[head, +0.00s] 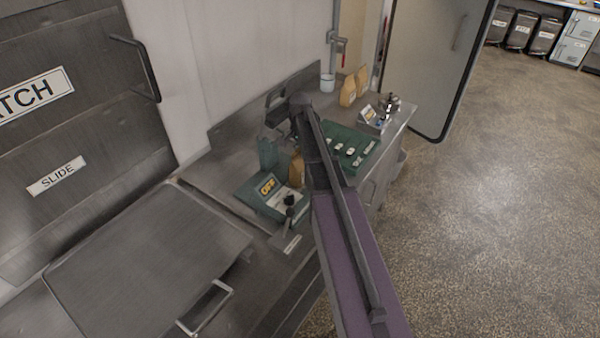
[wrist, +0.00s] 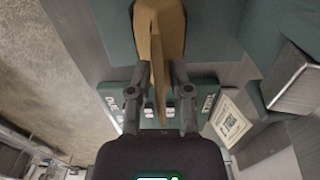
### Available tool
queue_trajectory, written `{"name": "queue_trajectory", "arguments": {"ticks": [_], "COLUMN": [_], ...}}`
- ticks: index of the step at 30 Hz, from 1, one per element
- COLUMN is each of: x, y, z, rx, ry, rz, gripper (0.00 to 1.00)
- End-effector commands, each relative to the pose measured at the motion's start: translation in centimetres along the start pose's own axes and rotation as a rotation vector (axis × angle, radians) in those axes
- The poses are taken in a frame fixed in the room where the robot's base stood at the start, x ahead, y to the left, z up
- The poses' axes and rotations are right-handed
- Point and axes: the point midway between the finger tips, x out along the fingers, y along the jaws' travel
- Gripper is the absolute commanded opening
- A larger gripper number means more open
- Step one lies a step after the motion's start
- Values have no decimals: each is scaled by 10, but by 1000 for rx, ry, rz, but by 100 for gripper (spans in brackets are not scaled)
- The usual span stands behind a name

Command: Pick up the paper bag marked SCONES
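A brown paper bag (wrist: 160,28) is at the top middle of the wrist view, seen from above with its folded edge towards me. My gripper (wrist: 160,70) is open, with one finger on each side of the bag's narrow fold and gaps showing beside it. In the head view a brown bag (head: 297,169) stands on the counter, partly hidden by my arm. Two more paper bags, a nearer one (head: 348,92) and a farther one (head: 362,79), stand at the counter's back. No SCONES marking is readable on any bag. My fingers cannot be made out in the head view.
A green board (head: 362,158) with small white pieces lies on the counter right of my arm. A green OFF panel (head: 262,200) and a dark knobbed lever (head: 289,212) are in front. A white cup (head: 327,83) stands behind. The floor at right is clear.

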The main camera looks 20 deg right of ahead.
Motion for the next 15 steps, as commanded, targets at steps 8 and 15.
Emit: {"name": "queue_trajectory", "arguments": {"ticks": [8,15], "x": [0,-1], "y": [0,0], "z": [0,0], "rx": [0,0], "ry": [0,0], "rz": [0,0], "gripper": [0,0]}}
